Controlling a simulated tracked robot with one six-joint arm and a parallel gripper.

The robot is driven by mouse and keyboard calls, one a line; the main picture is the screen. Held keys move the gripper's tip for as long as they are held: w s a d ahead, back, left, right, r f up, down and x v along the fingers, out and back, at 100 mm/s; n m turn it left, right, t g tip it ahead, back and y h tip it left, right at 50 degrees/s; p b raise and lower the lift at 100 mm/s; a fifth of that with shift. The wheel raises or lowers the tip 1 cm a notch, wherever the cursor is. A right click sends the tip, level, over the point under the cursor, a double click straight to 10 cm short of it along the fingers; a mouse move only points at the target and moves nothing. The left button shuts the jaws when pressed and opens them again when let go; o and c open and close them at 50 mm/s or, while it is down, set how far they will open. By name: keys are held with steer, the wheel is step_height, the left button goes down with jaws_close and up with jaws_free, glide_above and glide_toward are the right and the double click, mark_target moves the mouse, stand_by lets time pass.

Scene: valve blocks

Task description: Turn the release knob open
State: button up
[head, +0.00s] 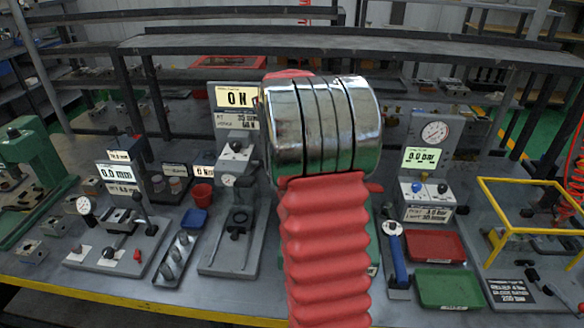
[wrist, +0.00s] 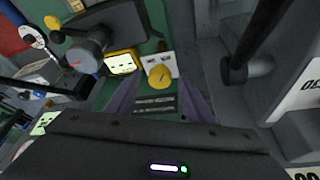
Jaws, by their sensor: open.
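In the wrist view a yellow knob (wrist: 160,76) sits on a small white plate with dark marks, on a green panel (wrist: 148,50). Its label is too small to read, so I cannot confirm that it is the release knob. My gripper (wrist: 158,88) is open, its two greyish-purple fingers apart to the left and right just below the knob in the picture.
In the wrist view a dark round knob (wrist: 85,57) and a lit yellow-framed display (wrist: 121,63) are left of the yellow knob. A black bar (wrist: 262,40) stands right. In the head view a gauge station (head: 430,160) and red tray (head: 435,246) are right of my arm.

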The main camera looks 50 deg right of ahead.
steer(key=v, duration=1.3)
steer(key=shift+a, duration=0.15)
steer(key=shift+s, duration=0.15)
